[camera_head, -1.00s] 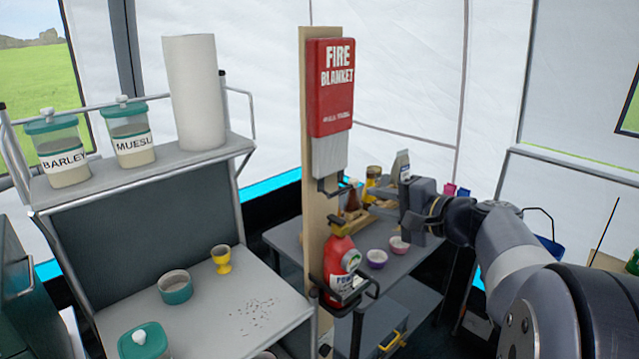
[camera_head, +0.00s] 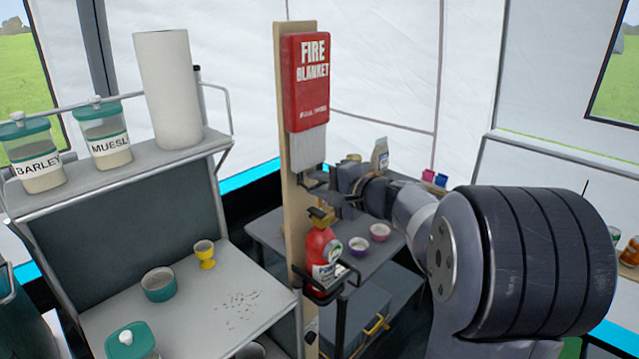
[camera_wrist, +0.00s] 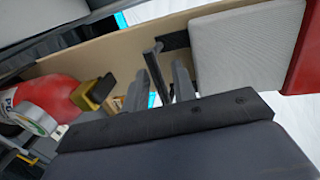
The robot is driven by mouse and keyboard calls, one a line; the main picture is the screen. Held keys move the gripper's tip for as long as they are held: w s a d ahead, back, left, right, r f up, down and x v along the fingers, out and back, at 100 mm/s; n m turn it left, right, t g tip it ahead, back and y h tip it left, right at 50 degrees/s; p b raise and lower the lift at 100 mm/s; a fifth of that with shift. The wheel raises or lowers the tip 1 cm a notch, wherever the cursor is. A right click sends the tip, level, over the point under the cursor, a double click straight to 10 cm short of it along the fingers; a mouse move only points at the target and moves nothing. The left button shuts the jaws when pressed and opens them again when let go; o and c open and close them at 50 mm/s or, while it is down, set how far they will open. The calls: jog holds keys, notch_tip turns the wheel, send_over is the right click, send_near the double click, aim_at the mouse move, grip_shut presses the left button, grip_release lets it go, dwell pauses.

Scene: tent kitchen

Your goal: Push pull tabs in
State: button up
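The red fire blanket case (camera_head: 306,82) hangs on a tall wooden board, with a grey-white blanket end (camera_head: 308,150) showing below it. A black pull tab (camera_head: 313,176) sticks out under the blanket end; in the wrist view the dark tab (camera_wrist: 172,42) comes off the board beside the grey blanket end (camera_wrist: 235,50). My gripper (camera_head: 328,185) is close to the tab. In the wrist view my gripper (camera_wrist: 159,70) has its two grey fingers apart, with a thin black bar of the tab between them. Contact cannot be told. A second tab is not clearly visible.
A red fire extinguisher (camera_head: 320,250) hangs lower on the wooden board (camera_head: 282,110), just below my gripper. A shelf unit (camera_head: 110,178) with jars stands left. A low table (camera_head: 385,255) with small bowls stands behind the board.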

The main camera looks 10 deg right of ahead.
jog(key=shift+c, duration=0.5)
grip_shut()
notch_tip(320, 180, up, 9)
jog(key=p, duration=0.3)
jog(key=shift+c, duration=0.2)
grip_release()
jog(key=shift+r, duration=0.1)
jog(key=shift+o, duration=0.7)
jog(key=shift+d+f, duration=0.1)
jog(key=shift+f, duration=0.1)
